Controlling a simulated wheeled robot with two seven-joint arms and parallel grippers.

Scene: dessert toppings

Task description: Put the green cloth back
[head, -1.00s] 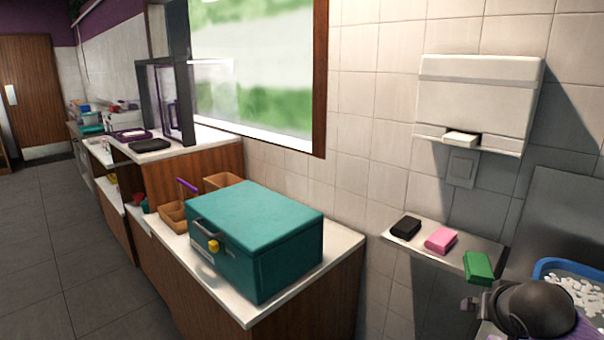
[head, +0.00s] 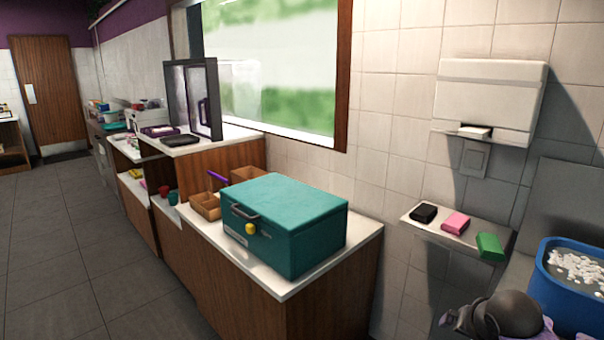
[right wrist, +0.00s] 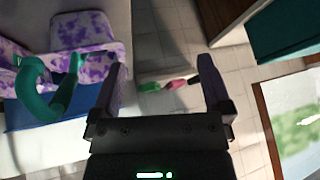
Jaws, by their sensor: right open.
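The green cloth (head: 489,246) is a small folded block at the right end of a narrow wall shelf (head: 430,229). It looks slightly tilted at the shelf's edge. A pink cloth (head: 456,223) and a black one (head: 423,213) lie to its left on the same shelf. My right arm shows at the bottom right of the head view, below the shelf and apart from the green cloth. In the right wrist view my right gripper (right wrist: 162,66) is open and empty. The pink cloth (right wrist: 177,85) and green cloth (right wrist: 194,79) appear small, beyond its fingers. My left gripper is out of view.
A blue tub (head: 562,302) with white pieces stands right of the shelf. A white dispenser (head: 489,98) hangs above. A teal box (head: 285,225) sits on the counter to the left. The grey floor at far left is clear.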

